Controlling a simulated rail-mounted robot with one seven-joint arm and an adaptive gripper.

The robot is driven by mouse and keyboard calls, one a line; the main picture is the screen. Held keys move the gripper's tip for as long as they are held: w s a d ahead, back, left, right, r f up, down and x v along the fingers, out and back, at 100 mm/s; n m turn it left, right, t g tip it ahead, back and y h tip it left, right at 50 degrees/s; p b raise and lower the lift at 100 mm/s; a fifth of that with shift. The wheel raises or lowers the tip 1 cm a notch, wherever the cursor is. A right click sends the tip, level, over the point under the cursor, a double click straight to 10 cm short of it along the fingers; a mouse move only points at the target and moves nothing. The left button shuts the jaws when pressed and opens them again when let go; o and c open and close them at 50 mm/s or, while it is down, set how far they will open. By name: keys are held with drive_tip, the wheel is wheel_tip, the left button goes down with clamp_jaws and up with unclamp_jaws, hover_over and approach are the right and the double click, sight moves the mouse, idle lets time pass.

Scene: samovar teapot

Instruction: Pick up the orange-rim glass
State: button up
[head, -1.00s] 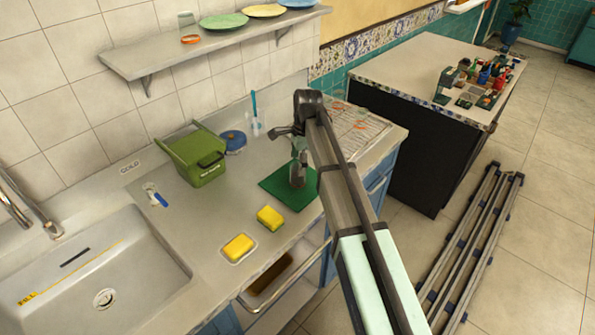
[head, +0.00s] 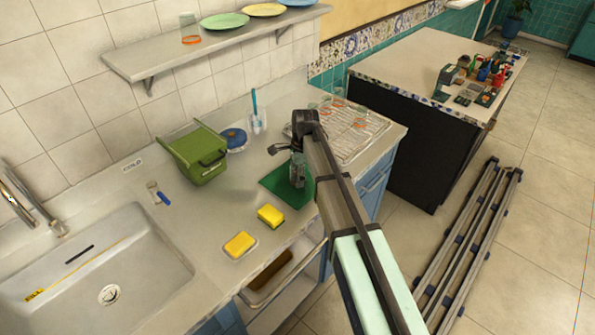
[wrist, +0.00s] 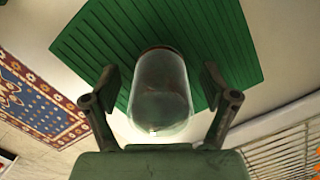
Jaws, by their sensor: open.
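A clear glass (wrist: 162,95) stands between the fingers of my gripper (wrist: 161,75) in the wrist view. Its far end shows a dark brownish edge against the green ribbed mat (wrist: 205,40); I cannot tell whether this edge is orange. The fingers are open on either side of the glass, with a gap showing at each side. In the head view my gripper (head: 298,170) is over the green mat (head: 272,187), and the arm hides most of the glass. Other clear glasses with orange rims stand on the drying rack (head: 345,142), and one orange-rim glass (head: 190,38) is on the wall shelf.
A green bin (head: 200,157), a blue round item (head: 234,138) and two yellow sponges (head: 240,244) are on the counter left of the mat. The sink (head: 90,270) is at far left. The drying rack lies close behind and right of my arm.

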drive_tip(key=c, duration=1.3)
drive_tip(key=shift+r, duration=0.1)
